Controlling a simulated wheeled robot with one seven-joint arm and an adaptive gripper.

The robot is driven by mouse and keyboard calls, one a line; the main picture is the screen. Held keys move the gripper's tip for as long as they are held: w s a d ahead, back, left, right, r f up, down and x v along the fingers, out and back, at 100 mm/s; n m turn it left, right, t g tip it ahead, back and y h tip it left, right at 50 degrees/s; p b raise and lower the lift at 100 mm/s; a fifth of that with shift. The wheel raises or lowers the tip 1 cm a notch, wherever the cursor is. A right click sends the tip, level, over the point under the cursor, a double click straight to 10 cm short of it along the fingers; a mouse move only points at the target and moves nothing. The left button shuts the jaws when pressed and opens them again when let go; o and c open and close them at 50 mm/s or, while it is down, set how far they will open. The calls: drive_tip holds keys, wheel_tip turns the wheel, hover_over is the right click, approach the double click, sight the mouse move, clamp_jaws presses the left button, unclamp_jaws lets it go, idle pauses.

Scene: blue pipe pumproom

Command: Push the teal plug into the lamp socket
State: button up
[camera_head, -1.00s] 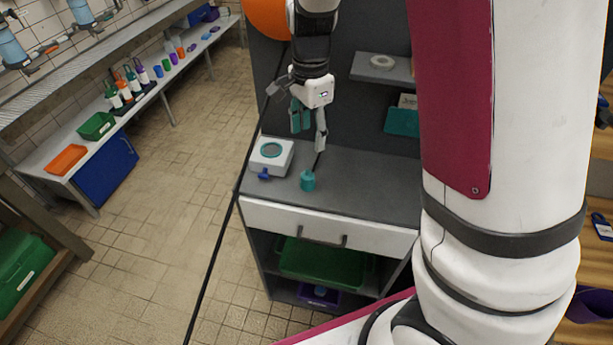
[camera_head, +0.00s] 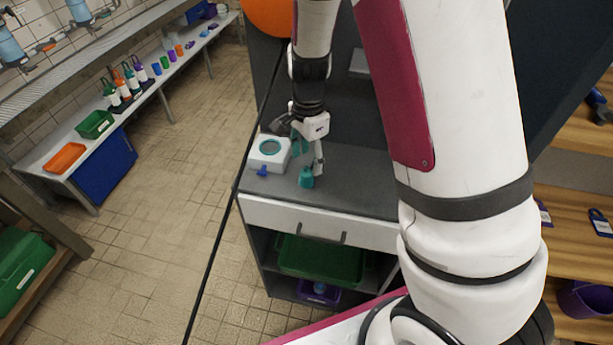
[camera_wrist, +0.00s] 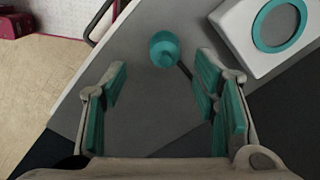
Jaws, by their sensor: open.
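The teal plug (camera_head: 306,177) stands on the grey counter top; its dark cord shows beside it in the wrist view, where the plug (camera_wrist: 164,49) lies ahead of my fingers, nearer the right one. The lamp socket, a white box with a teal ring (camera_head: 270,153), sits to the left of the plug on the counter. In the wrist view the socket box (camera_wrist: 248,58) is at the upper right. My gripper (camera_head: 308,157) is just above the plug, pointing down. In the wrist view my gripper (camera_wrist: 162,95) is open, with nothing between its teal-padded fingers.
A blue part (camera_head: 262,171) sits at the front of the socket box. The counter (camera_head: 355,188) is clear to the right of the plug. A white drawer (camera_head: 320,223) and a shelf with a green tray (camera_head: 322,262) are below. A long black cable (camera_head: 222,235) runs down at the left.

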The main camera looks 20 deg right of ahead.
sight(306, 167)
drive_tip(key=shift+w+a+f+p, duration=0.1)
drive_tip(key=shift+w+f+p, duration=0.1)
drive_tip(key=shift+f, duration=1.1)
drive_tip(key=shift+w+f+p, duration=0.1)
drive_tip(key=shift+f+p, duration=0.1)
drive_tip(key=shift+f, duration=1.1)
drive_tip(key=c, duration=1.2)
